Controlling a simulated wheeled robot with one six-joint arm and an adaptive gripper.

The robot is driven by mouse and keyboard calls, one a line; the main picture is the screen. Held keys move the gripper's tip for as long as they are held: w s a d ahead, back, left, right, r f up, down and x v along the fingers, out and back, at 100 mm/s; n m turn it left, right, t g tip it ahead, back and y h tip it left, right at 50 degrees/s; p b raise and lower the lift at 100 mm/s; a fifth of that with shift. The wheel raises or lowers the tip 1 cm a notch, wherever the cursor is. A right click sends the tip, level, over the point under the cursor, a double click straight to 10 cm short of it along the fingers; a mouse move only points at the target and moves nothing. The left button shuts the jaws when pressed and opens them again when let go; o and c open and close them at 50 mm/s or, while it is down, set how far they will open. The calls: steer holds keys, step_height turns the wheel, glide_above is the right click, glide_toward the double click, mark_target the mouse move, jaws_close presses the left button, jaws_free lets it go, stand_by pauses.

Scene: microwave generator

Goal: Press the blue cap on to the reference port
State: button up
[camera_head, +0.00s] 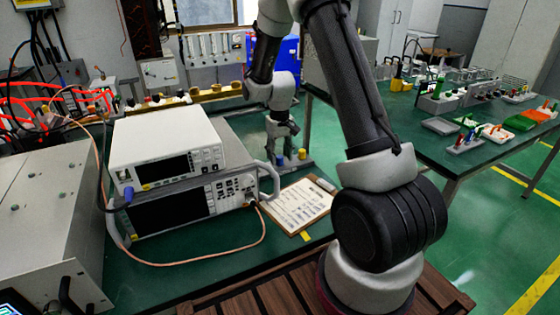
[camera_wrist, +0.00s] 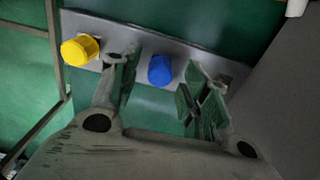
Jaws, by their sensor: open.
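The blue cap (camera_wrist: 160,70) stands on a grey metal strip (camera_wrist: 130,33) and shows between my finger pads in the wrist view. In the head view the blue cap (camera_head: 280,161) is just below my gripper (camera_head: 284,148). My gripper (camera_wrist: 163,90) is open, its pads apart on either side of the blue cap, with green gaps showing between pads and cap. Whether the pads are level with the cap I cannot tell. A yellow cap (camera_wrist: 80,50) stands on the same strip, outside my left finger. Which connector is the reference port I cannot tell.
Two stacked instruments (camera_head: 165,148) stand left of my gripper, the lower one with a protruding handle (camera_head: 268,180). A copper cable (camera_head: 225,257) loops in front. A clipboard (camera_head: 297,205) lies on the green bench. A second bench (camera_head: 455,140) with small parts stands at right.

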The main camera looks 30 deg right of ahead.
mark_target(280, 156)
steer(key=shift+c, duration=0.3)
jaws_close()
steer(key=shift+r, duration=3)
